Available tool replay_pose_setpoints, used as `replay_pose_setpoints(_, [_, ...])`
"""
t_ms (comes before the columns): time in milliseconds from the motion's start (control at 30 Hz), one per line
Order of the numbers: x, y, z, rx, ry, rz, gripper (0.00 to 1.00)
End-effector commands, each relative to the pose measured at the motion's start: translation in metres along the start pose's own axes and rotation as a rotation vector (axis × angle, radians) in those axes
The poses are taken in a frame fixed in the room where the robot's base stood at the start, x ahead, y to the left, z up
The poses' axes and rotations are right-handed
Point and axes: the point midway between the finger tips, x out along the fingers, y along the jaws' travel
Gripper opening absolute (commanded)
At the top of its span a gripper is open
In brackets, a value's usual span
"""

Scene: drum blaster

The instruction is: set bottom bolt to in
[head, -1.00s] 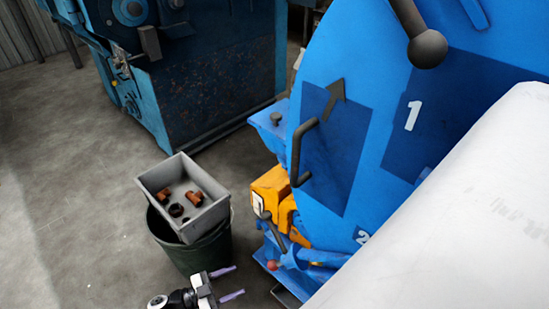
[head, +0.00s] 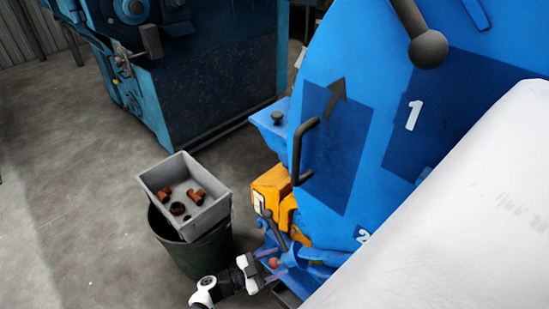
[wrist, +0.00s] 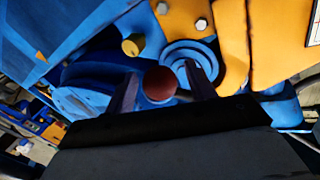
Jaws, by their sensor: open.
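The bottom bolt shows as a dull red round knob (head: 273,263) low on the blue blaster machine (head: 330,150). My gripper (head: 283,262) is open at the machine's lower left, with its fingers on either side of the knob. In the wrist view the red knob (wrist: 160,83) lies between the two dark fingertips (wrist: 163,82), with a gap to each visible. The bolt's shaft behind the knob is hidden in the wrist view. I cannot tell how far the bolt is pushed in.
An orange-yellow block (head: 270,190) with a dark lever (head: 274,230) sits just above the knob. A grey tray (head: 160,180) with brown pipe fittings rests on a dark green bin (head: 205,255) to the left. A white surface (head: 450,220) fills the right. Floor is clear further left.

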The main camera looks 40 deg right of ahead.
Motion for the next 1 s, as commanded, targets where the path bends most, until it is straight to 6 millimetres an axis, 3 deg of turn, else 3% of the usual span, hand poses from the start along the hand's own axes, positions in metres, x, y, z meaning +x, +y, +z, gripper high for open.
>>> replay_pose_setpoints(267, [0.0016,-0.0001,0.0002,0.000,-0.001,0.000,0.55])
replay_pose_setpoints(700, [0.0014,0.0001,0.0002,0.000,0.000,0.000,0.00])
replay_pose_setpoints(1000, [-0.0005,0.0012,-0.0040,-0.004,-0.012,-0.006,0.00])
